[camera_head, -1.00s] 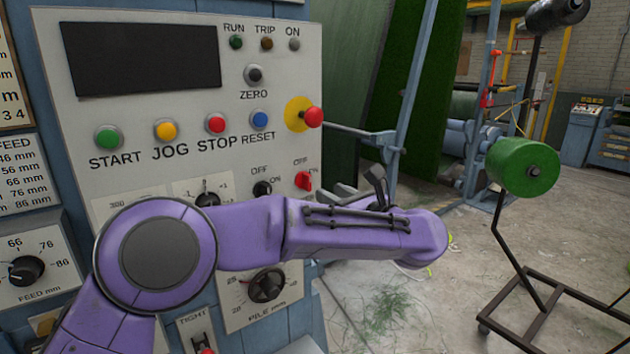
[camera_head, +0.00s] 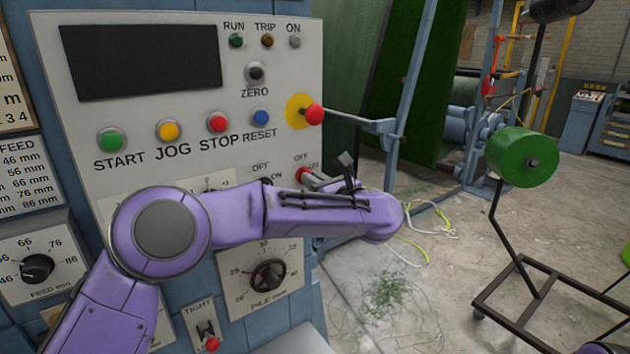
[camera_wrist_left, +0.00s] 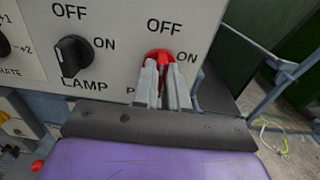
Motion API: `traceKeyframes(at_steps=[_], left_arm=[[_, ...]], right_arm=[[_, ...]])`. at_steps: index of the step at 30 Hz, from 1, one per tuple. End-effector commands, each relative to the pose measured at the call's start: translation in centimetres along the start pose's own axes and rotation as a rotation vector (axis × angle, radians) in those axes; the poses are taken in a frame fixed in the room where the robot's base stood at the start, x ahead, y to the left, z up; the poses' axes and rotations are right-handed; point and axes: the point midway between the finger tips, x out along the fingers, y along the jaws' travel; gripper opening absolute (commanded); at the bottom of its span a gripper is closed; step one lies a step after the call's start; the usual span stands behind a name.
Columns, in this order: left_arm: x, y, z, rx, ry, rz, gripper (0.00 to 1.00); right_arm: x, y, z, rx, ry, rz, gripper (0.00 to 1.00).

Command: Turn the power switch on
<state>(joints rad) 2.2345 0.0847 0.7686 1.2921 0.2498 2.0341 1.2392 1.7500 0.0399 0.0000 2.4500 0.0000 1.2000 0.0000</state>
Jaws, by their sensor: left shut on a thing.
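The power switch (camera_head: 302,174) is a red rotary knob at the lower right of the control panel, with OFF above it and ON to its right. In the left wrist view the red knob (camera_wrist_left: 160,54) shows between the finger ends, and its label below is mostly hidden. My left gripper (camera_head: 314,180) is shut on this knob; its two grey fingers (camera_wrist_left: 165,82) reach up to it. The knob's exact angle is hard to tell behind the fingers. The ON lamp (camera_head: 294,41) looks grey and unlit. My right gripper is not in view.
A black LAMP knob (camera_wrist_left: 72,55) sits just left of the red knob. A red button on a yellow disc (camera_head: 301,112) stands out above. The panel's right edge is close by. A stand with a green roll (camera_head: 522,157) is on the floor at right.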

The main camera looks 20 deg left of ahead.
Motion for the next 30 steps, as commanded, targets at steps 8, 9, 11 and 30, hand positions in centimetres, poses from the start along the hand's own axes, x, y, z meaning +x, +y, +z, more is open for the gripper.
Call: traceKeyframes(at_steps=[8, 9, 11, 30], left_arm=[[-0.1, 0.0, -0.1, 0.064, 0.000, 0.000, 0.00], [-0.1, 0.0, -0.1, 0.085, 0.000, 0.000, 0.00], [-0.1, -0.1, -0.2, 0.122, 0.000, -0.001, 0.00], [-0.1, -0.3, -0.1, 0.708, 0.000, -0.001, 0.00]], right_arm=[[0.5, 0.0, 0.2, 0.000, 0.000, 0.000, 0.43], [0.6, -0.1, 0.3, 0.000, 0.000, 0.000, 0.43], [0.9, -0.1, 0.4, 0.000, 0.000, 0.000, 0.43], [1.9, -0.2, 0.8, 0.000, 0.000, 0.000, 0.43]])
